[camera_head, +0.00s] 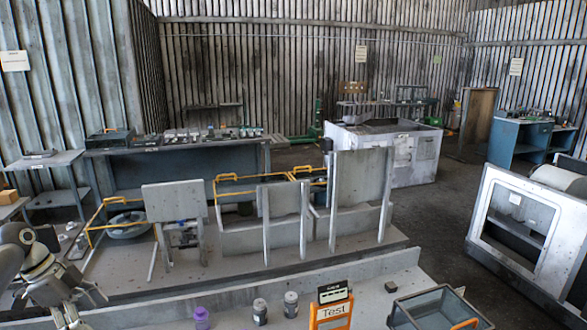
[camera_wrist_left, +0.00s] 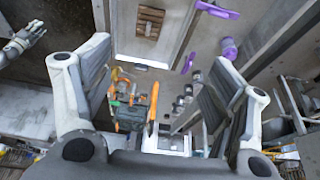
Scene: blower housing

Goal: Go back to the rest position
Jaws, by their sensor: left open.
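My left gripper (camera_head: 66,310) is at the lower left corner of the head view, cut off by the bottom edge. In the left wrist view my left gripper (camera_wrist_left: 160,65) has its two grey fingers wide apart. Nothing is held between them. A grey jointed hand-like shape (camera_wrist_left: 22,42) shows at the upper left of the left wrist view. It may be my right gripper, but its jaws are too small to read. No right arm shows in the head view.
Near the front edge stand a purple can (camera_head: 201,318), two grey cans (camera_head: 260,312), an orange-framed Test sign (camera_head: 331,312) and a glass-topped box (camera_head: 437,309). A platform with upright grey panels (camera_head: 361,190) and yellow rails lies beyond. Open floor shows at the right.

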